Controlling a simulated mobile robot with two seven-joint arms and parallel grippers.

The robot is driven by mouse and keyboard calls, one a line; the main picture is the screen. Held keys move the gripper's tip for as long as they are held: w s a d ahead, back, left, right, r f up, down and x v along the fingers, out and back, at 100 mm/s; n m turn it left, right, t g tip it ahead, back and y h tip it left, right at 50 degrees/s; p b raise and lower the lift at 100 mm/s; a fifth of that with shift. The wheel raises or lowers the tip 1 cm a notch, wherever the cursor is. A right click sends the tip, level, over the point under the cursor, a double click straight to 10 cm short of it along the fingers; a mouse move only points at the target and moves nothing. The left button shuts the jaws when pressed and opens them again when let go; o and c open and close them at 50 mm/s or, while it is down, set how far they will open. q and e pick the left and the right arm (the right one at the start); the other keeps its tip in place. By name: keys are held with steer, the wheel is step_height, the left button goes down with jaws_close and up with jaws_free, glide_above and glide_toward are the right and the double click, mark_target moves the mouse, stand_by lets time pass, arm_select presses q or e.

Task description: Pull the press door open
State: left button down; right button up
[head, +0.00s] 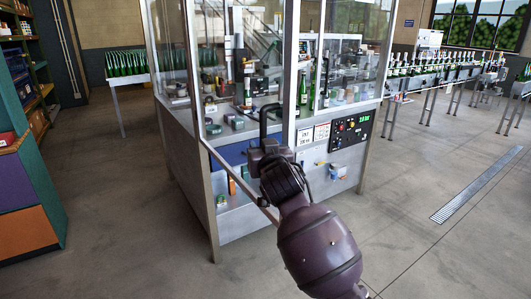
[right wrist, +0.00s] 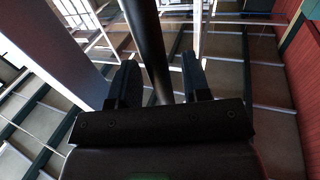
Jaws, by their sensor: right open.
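The press door (head: 240,181) is a clear panel in a pale metal frame on the front of the press cabinet. Its bottom rail slants out in front of the cabinet, so it appears to stand partly open. A dark upright bar handle (head: 264,122) is near its right side. My right gripper (head: 268,150) is at the lower part of the handle. In the right wrist view the handle bar (right wrist: 149,45) passes between the two spread fingers (right wrist: 157,82), with gaps visible; contact is unclear. My left gripper is not in view.
The cabinet holds bottles and small parts, with a control panel (head: 351,131) right of the door. A shelf unit (head: 40,175) stands at far left, and a bottle conveyor (head: 440,75) at back right. Floor in front of the cabinet is clear.

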steer(key=b+v, duration=0.1)
steer(key=v, duration=1)
steer(key=shift+w, duration=0.15)
